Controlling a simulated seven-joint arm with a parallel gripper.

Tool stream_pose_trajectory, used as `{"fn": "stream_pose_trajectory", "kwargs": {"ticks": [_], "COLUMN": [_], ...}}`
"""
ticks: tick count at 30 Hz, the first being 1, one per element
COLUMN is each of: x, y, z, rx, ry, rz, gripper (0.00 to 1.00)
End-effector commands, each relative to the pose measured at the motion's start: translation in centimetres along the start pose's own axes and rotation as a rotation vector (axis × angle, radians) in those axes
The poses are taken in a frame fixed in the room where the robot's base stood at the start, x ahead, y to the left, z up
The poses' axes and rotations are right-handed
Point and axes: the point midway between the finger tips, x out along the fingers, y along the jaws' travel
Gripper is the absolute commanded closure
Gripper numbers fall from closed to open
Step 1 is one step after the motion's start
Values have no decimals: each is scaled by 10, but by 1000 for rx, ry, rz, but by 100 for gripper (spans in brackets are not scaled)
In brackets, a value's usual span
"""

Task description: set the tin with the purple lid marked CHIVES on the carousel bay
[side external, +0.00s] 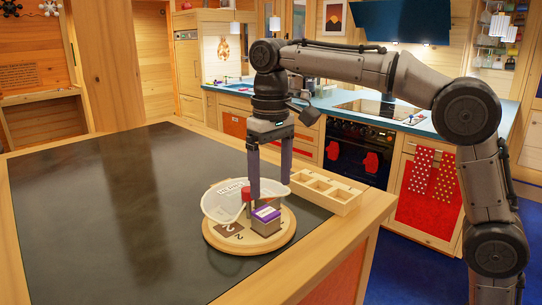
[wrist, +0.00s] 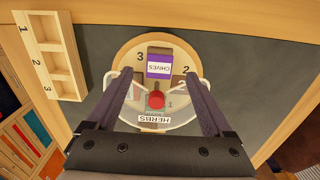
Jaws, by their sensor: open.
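The CHIVES tin, a small box with a purple lid (side external: 266,213), stands upright on the round wooden carousel (side external: 277,241). In the wrist view the tin (wrist: 159,67) sits between the carousel's numbers 3 and 2. My gripper (side external: 268,193) is open and empty, pointing down close above the tin. In the wrist view its fingertips (wrist: 156,73) lie on either side of the tin; contact cannot be told. A clear cover (side external: 218,206) with a HERBS label and a red knob (wrist: 156,100) spans the carousel beside the tin, over the side marked 1.
A wooden rack (side external: 328,190) with three compartments, numbered 1 to 3 in the wrist view (wrist: 52,58), stands near the carousel and looks empty. The dark table top (side external: 110,210) is clear to the left. The table's wooden edge is close to the carousel.

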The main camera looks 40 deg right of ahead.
Motion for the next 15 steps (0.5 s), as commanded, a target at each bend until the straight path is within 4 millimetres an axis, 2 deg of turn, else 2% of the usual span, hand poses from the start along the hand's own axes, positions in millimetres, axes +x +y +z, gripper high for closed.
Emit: {"fn": "stream_pose_trajectory", "kwargs": {"ticks": [3,6,15], "x": [-22,-36,-53], "y": [0,0,0], "z": [-1,-1,0], "rx": [0,0,0], "ry": [2,1,-1], "rz": [-1,0,0], "gripper": [15,15,15]}}
